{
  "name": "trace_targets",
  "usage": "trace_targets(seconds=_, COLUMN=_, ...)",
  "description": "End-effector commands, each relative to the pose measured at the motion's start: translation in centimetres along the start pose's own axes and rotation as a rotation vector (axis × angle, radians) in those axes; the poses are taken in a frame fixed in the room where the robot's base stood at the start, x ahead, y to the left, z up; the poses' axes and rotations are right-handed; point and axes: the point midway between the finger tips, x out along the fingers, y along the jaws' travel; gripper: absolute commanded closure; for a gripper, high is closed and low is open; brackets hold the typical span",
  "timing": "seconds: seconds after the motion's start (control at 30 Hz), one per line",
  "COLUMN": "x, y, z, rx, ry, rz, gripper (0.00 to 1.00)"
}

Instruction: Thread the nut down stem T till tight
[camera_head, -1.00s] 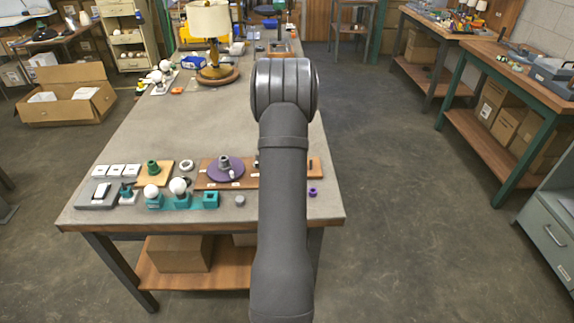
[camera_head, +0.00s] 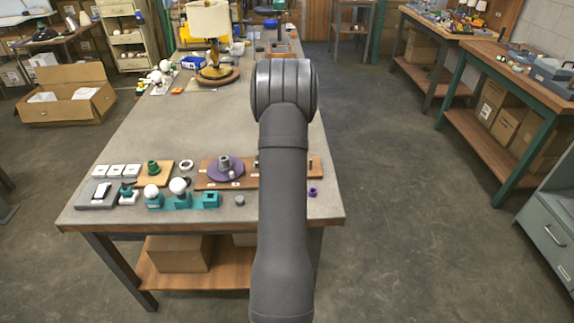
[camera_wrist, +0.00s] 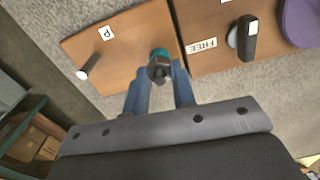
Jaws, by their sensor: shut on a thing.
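In the wrist view my gripper (camera_wrist: 160,78) has its two blue fingers closed around a small dark grey part, which I take to be the nut (camera_wrist: 158,72). A teal piece (camera_wrist: 160,53) shows just beyond it, over the edge of a brown board (camera_wrist: 125,40). Whether the nut sits on stem T, and how far down, I cannot tell; no T label shows. A pale peg with a dark end (camera_wrist: 88,67) stands on this board near a "P" label (camera_wrist: 106,33). In the head view my arm hides the gripper and nut.
The bench's middle (camera_head: 190,120) is clear.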

Motion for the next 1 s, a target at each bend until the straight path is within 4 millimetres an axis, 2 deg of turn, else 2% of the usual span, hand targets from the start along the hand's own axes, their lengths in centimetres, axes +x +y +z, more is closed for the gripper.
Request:
trace_targets(seconds=0.03, x=0.55, y=0.04, z=0.23, rx=0.048, ry=-0.009, rz=0.001, gripper=1.0)
trace_targets(seconds=0.43, x=0.71, y=0.05, z=0.32, rx=0.476, ry=-0.012, rz=0.004, gripper=1.0)
trace_targets(seconds=0.87, x=0.77, y=0.05, z=0.38, rx=0.538, ry=-0.014, rz=0.005, gripper=1.0)
trace_targets(seconds=1.0, x=0.8, y=0.05, z=0.4, rx=0.649, ry=-0.015, rz=0.006, gripper=1.0)
